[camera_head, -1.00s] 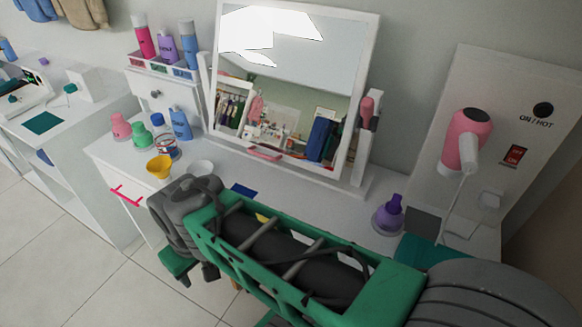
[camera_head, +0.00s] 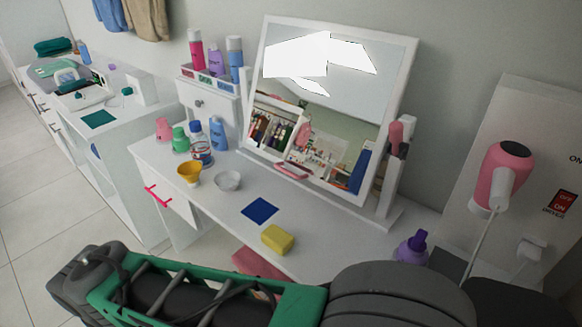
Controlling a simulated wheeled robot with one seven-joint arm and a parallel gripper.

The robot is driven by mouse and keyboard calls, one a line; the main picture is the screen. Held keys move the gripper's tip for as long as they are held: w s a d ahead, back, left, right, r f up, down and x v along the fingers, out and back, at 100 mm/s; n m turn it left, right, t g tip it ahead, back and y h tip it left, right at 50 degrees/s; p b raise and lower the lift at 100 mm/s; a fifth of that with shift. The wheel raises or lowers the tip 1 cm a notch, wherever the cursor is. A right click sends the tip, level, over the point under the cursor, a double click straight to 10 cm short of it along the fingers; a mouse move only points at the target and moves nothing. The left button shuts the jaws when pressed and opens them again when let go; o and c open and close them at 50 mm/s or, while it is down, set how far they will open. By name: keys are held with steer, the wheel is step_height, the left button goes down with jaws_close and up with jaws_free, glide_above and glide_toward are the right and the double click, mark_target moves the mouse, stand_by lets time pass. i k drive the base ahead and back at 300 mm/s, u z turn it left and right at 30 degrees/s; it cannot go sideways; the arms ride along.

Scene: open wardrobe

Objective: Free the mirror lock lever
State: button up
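The white-framed mirror (camera_head: 328,118) stands tilted on the white dressing table (camera_head: 340,235). A pink knob-like part (camera_head: 395,137) sits at the top of the mirror's right support post (camera_head: 390,185); it may be the lock lever, but I cannot tell its setting. A pink bar (camera_head: 292,170) lies along the mirror's bottom edge. My green and grey arm crosses the bottom of the view, in front of and below the table, apart from the mirror. My gripper's fingers do not show.
A yellow block (camera_head: 277,239), blue square (camera_head: 260,210), yellow cup (camera_head: 189,172) and white bowl (camera_head: 228,181) are on the table. Several bottles stand at left. A purple bottle (camera_head: 412,248) and pink hair dryer (camera_head: 502,172) are at right. Floor is clear at left.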

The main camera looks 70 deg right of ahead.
mark_target(395, 129)
steer(key=i, duration=0.7)
steer(key=u, duration=0.75)
steer(key=i, duration=0.75)
steer(key=z, duration=4.75)
steer(key=i, duration=0.55)
steer(key=z, duration=0.1)
